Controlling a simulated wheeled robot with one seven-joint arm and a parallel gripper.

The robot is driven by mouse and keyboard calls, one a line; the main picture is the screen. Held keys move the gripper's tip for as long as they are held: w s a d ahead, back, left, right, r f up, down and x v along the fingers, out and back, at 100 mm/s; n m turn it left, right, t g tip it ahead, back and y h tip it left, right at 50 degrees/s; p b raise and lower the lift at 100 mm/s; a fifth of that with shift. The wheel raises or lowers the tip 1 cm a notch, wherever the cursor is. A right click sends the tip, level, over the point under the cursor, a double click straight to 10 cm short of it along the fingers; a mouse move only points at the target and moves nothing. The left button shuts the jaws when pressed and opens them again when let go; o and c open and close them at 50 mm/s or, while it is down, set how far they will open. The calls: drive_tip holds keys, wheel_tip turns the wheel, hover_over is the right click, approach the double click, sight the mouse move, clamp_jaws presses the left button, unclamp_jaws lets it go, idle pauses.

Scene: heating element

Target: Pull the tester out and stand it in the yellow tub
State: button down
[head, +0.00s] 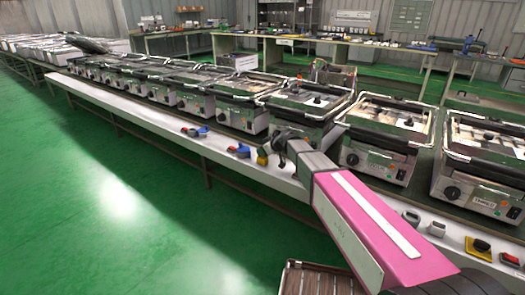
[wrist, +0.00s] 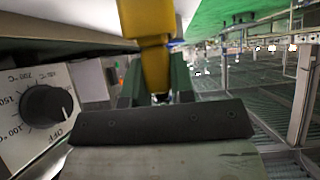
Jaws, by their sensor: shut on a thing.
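My gripper (head: 275,149) is at the front edge of the long white bench ledge, beside a grill. It is shut on a yellow thing (head: 262,157), which I take to be the tester. In the wrist view this yellow body (wrist: 150,55) runs up from between the two dark green fingers (wrist: 157,85) and widens towards the top edge. Its far end is cut off there, so I cannot tell what it touches. I cannot make out a yellow tub for certain; a small yellow and black item (head: 481,245) lies on the ledge at the right.
A row of contact grills (head: 380,140) stands behind the ledge (head: 140,108). A grill's dial (wrist: 45,105) is close at the left in the wrist view. Blue and red items (head: 195,131) and grey items (head: 411,217) lie on the ledge.

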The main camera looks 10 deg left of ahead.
drive_tip(key=shift+f, duration=0.35)
drive_tip(key=c, duration=0.9)
unclamp_jaws()
drive_tip(key=v, duration=1)
drive_tip(key=shift+d+r, duration=0.2)
drive_tip(key=shift+d, duration=0.1)
